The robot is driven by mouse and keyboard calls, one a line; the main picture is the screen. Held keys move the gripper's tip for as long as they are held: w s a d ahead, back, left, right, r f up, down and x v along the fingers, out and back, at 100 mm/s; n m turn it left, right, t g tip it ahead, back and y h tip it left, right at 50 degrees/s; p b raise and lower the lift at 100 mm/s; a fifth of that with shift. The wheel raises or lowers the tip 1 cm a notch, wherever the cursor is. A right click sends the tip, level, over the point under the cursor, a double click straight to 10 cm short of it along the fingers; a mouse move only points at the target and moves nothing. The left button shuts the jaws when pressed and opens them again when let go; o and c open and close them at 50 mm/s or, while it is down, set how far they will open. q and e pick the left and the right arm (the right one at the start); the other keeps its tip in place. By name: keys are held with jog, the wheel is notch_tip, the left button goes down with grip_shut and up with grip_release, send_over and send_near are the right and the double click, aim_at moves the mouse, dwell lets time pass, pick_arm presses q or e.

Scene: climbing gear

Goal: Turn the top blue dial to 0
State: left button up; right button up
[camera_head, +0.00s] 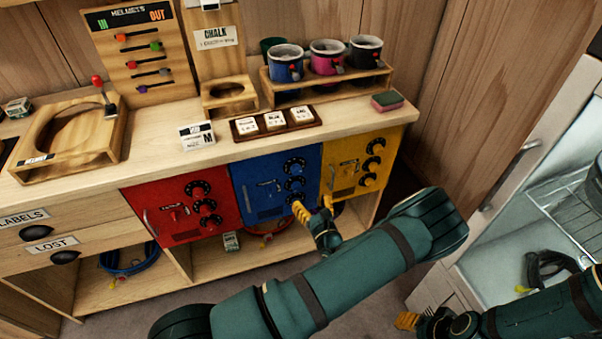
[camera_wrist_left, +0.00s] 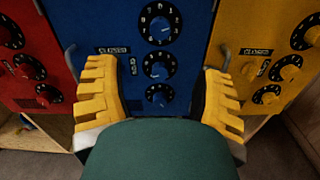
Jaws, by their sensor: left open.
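The top blue dial (camera_head: 294,166) is the highest of three black-ringed dials on the blue locker door (camera_head: 252,180). It also shows at the top of the left wrist view (camera_wrist_left: 160,23), with white digits around a blue knob; I cannot surely read its setting. The middle blue dial (camera_wrist_left: 160,67) and bottom blue dial (camera_wrist_left: 160,97) sit below it. My left gripper (camera_head: 314,206) is open and empty in front of the lower blue door, below the top dial. Its yellow fingers stand wide apart. My right gripper (camera_head: 407,320) is low at right; its opening is unclear.
The red locker (camera_head: 160,212) and yellow locker (camera_head: 343,165), each with dials, flank the blue one. Above is a wooden counter (camera_head: 350,121) with cups, cards and a sponge (camera_head: 387,100). An open white cabinet (camera_head: 520,155) stands right. Door handles project near the left fingers.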

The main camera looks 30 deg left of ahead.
aim_at(298, 172)
pick_arm(q)
jog(key=b+x, duration=0.2)
jog(key=x, duration=1.1)
jog(key=shift+w+a, duration=0.25)
jog(key=shift+w, duration=0.05)
grip_shut()
